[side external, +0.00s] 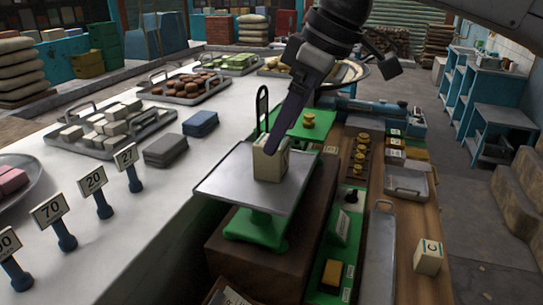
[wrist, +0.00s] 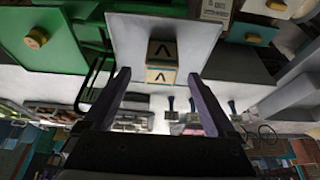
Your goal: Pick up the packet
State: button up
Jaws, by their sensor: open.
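A small cream packet (side external: 268,165) with a dark mark stands upright on the grey pan (side external: 222,185) of a green scale (side external: 260,231). In the wrist view, the packet (wrist: 161,62) shows a dark letter-like mark on two faces, between and just beyond my fingertips. My gripper (side external: 276,148) points down, its visible finger overlapping the packet's upper part in the side view. In the wrist view, my gripper (wrist: 157,74) has its two fingers wide apart, with gaps on both sides of the packet. I cannot tell whether a finger touches it.
A cream block marked C (side external: 428,258) stands on the wooden bench at right. Number signs (side external: 96,190) stand on the white counter at left. Trays of goods (side external: 112,128) lie behind them. A green plate (side external: 305,122) with a brass weight is behind the pan.

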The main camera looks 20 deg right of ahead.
jog(key=shift+x, duration=2.4)
jog(key=shift+a+r, duration=0.1)
jog(key=shift+a, duration=0.05)
grip_shut()
jog(key=shift+w, duration=0.1)
jog(key=shift+r, duration=0.75)
jog(key=s+d+r, duration=0.8)
jog(key=s+r, duration=0.3)
jog(key=shift+s+r, duration=0.15)
jog(key=shift+r, duration=0.15)
